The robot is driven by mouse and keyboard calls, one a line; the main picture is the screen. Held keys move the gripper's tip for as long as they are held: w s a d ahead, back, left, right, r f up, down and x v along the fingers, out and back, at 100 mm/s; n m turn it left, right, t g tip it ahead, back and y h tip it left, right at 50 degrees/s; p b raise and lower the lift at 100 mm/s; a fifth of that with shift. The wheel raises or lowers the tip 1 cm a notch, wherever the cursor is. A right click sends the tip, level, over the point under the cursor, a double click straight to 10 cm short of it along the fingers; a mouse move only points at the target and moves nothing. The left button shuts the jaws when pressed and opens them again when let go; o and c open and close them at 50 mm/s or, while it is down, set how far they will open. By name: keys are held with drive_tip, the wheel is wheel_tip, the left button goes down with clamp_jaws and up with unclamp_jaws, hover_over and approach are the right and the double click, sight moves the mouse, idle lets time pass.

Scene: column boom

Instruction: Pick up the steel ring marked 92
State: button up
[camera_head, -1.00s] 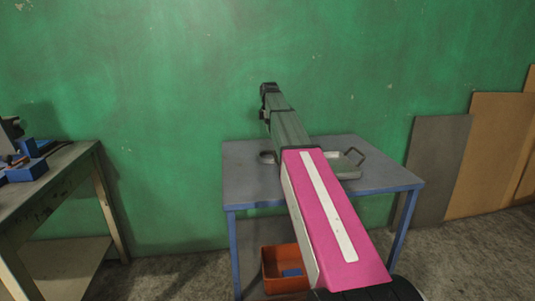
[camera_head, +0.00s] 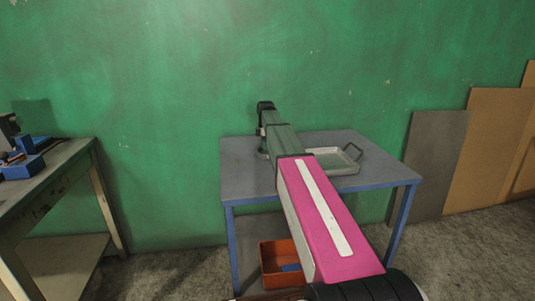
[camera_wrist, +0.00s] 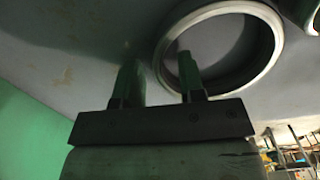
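A steel ring (camera_wrist: 277,30) lies on the grey tabletop in the wrist view, large and close. No number can be read on it. My gripper (camera_wrist: 158,62) is open, its two fingers apart. The right finger shows against the ring's opening and the left finger outside it, with the near-left part of the rim between them. I cannot tell whether either finger touches it. In the head view my arm's end is low over the table's left part, and my arm hides most of that area.
A blue-legged table (camera_head: 240,185) stands against the green wall. A metal tray (camera_head: 347,167) with handles is on its right half. An orange bin (camera_head: 275,265) is below. A workbench (camera_head: 60,165) with blue items stands left; boards (camera_head: 440,150) lean at the right.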

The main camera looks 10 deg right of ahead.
drive_tip(key=shift+f, duration=0.25)
clamp_jaws()
drive_tip(key=shift+r, duration=0.15)
